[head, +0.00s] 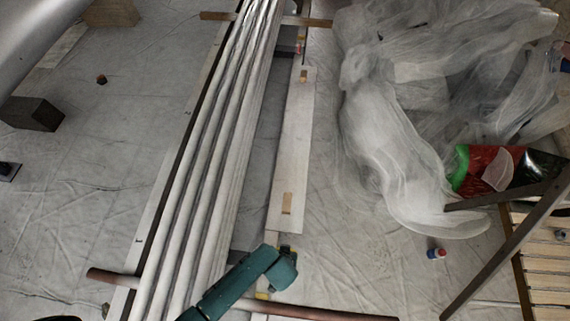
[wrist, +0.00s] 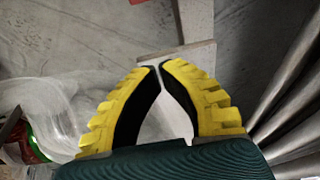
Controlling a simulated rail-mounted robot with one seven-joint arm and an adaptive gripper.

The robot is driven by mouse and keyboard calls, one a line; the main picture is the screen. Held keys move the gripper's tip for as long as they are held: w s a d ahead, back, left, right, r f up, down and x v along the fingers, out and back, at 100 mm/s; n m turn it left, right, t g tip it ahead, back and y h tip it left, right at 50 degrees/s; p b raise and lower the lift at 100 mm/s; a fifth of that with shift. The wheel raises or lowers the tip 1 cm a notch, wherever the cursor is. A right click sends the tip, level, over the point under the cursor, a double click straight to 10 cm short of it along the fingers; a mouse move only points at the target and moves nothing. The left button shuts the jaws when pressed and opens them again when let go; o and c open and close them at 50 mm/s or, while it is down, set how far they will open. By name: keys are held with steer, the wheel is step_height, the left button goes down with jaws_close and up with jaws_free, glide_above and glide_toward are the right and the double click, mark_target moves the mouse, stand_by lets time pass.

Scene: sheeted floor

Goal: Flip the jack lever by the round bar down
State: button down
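My gripper (wrist: 158,67) points down at the floor in the wrist view. Its two yellow, ridged fingers bow outward and their dark tips nearly meet, with nothing visibly held between them. A pale grey flat piece (wrist: 178,57) shows just beyond the tips; I cannot tell whether they touch it or whether it belongs to the jack. In the head view my teal arm end hides the spot beside the brown round bar (head: 340,313), which crosses under the pipes. Some yellow shows near the arm end. I cannot make out the jack lever for certain.
Several long pale pipes (head: 207,165) run beside my arm. A white board (head: 293,150) lies right of them. A second bar (head: 308,21) crosses at the far end. Translucent sheeting (head: 395,150) heaps at the right, near a wooden slatted piece (head: 547,262).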

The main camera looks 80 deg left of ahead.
steer(key=b+x, duration=0.7)
steer(key=x, duration=0.4)
steer(key=d, duration=0.1)
steer(key=s+d, duration=0.1)
steer(key=d, duration=0.1)
steer(key=d+r, duration=0.1)
steer(key=shift+s+d+r, duration=0.1)
steer(key=shift+s+d, duration=0.05)
steer(key=shift+d, duration=0.05)
